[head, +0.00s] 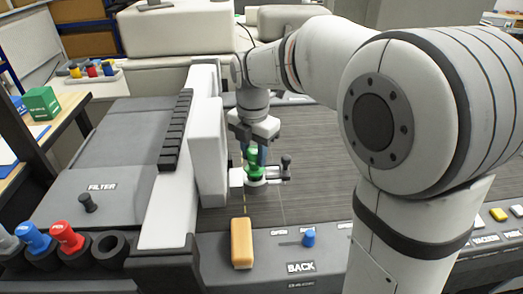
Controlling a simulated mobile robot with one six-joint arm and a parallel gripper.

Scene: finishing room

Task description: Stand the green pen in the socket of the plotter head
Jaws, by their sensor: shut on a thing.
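The green pen (253,166) is upright in my gripper (254,152), which points straight down and is shut on it. The pen is over the plotter head (270,181), a small pale and dark part beside the white gantry. The pen's lower end meets or overlaps the head in this view. I cannot tell whether it is inside the socket or just above it. The socket opening is hidden behind the pen.
A pen rack (110,247) at lower left holds red (66,236), blue (33,237) and grey pens, with an empty round holder at its right end. The white gantry (208,145) stands close left of my gripper. An orange block (241,243) lies on the front panel. The ribbed bed (315,200) is mostly clear.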

